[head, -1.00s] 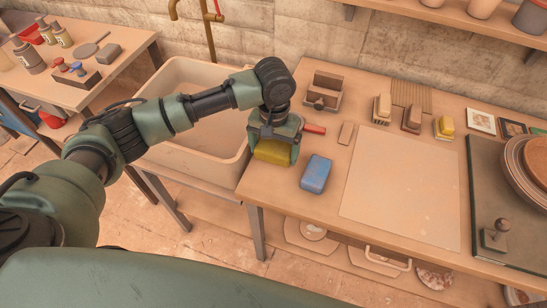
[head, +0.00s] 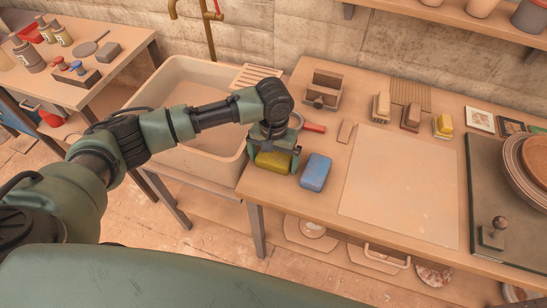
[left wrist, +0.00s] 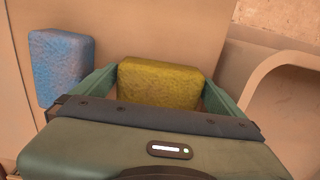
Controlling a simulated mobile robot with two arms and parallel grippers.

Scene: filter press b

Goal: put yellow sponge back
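The yellow sponge (head: 272,162) is at the left end of the worktable (head: 305,235), left of the blue sponge (head: 316,173) and apart from it. My left gripper (head: 275,152) points down over it, with a finger on either side. In the left wrist view the yellow sponge (left wrist: 160,83) fills the space between the fingertips, and the blue sponge (left wrist: 61,67) lies to the left, outside them. The gripper looks shut on the yellow sponge. I cannot tell whether its underside touches the tabletop. My right gripper is not in view.
A sink basin (head: 213,146) adjoins the table on the left. A red-handled tool (head: 313,127) and a small tan block (head: 345,132) lie behind the sponges. A pale board (head: 400,185) covers the middle. Brushes (head: 411,117) stand at the back.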

